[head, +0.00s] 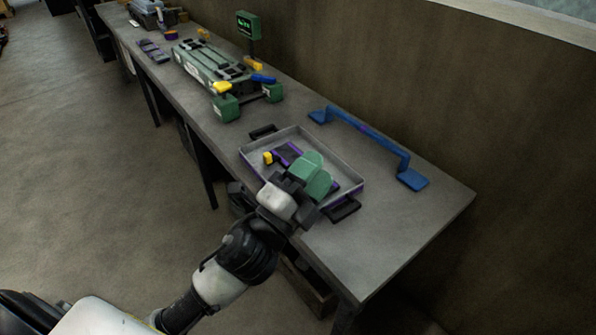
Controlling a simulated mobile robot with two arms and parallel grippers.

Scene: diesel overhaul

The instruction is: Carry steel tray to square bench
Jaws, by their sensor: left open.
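The steel tray (337,156) is a shallow grey tray with purple lower edges, lying flat on the long bench in the head view. It has a black handle (263,131) at its far end and another black handle (343,210) at its near end. A dark and purple part (286,154) and a small yellow piece (268,158) lie in the tray. My right gripper is out of view. I cannot identify a square bench.
The long grey bench (408,228) runs along a brown wall. A blue bar-shaped holder (369,133) stands behind the tray. A green and grey fixture (212,67) and a small green display (248,25) stand farther along. The bench's near right end is clear, and open floor (90,150) lies left.

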